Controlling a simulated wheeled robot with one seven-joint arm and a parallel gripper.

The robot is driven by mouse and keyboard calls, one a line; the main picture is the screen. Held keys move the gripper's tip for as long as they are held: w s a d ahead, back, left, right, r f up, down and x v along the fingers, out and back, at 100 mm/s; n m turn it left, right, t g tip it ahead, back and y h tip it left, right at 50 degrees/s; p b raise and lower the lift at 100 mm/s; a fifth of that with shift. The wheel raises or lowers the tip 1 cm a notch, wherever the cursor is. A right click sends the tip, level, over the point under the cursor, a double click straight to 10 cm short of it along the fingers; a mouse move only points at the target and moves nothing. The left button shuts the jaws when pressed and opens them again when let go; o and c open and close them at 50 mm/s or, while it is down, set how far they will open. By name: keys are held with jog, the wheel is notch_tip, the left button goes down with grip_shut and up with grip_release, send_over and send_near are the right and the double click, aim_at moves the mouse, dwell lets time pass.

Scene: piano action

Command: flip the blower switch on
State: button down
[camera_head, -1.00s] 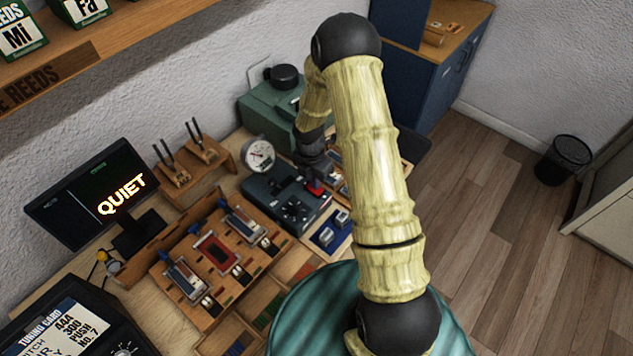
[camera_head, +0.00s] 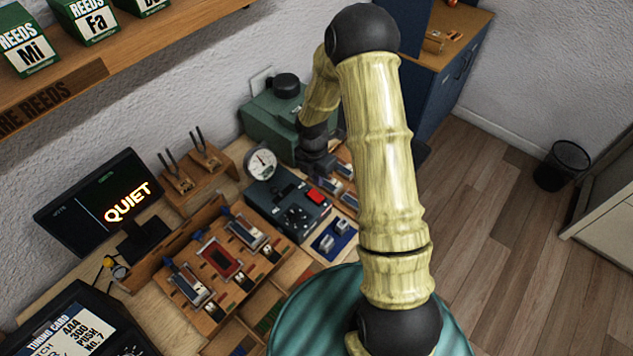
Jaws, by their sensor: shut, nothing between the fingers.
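A green machine (camera_head: 262,120) with a black cap stands behind the gripper.
A round white gauge (camera_head: 262,163) stands at the box's back left corner. A monitor (camera_head: 95,205) reads "QUIET". A wooden reed rack (camera_head: 190,245) lies left of the box, and a blue tray (camera_head: 345,240) to its right. Tuning forks (camera_head: 190,165) stand behind.

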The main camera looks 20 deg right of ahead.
notch_tip(320, 180, up, 8)
jog(key=b, duration=0.1)
jog(key=shift+s+d+b, duration=0.25)
jog(key=shift+s+b, duration=0.05)
jog(key=shift+s, duration=0.15)
jog(key=s+r+m+t+b, duration=0.1)
jog(key=s+r+m, duration=0.3)
jog(key=s+m, duration=0.3)
jog(key=s+a+r+m+t, duration=0.1)
jog(key=s+r+m, duration=0.3)
jog(key=m, duration=1.4)
jog(key=s+t, duration=0.1)
jog(key=s, duration=0.2)
jog(key=shift+s+y+b, duration=0.25)
jog(key=shift+y+b, duration=0.05)
jog(key=shift+b, duration=0.05)
